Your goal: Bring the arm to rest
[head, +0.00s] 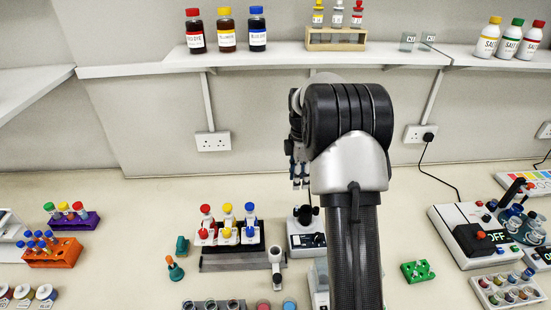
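My arm rises from the bottom centre of the head view and bends at a large black joint in front of the wall. My gripper (299,172) shows only in part, to the left of this joint, pointing down above the back of the bench. The arm hides much of it, so whether its fingers are open or shut is unclear. I see nothing clearly held in it.
A rack of red, yellow and blue capped pipettes or tubes (228,232) stands left of the arm. A small black-topped device (306,238) is below the gripper. A shelf (270,62) with bottles runs behind. A green rack (418,271) sits right, with clear bench around it.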

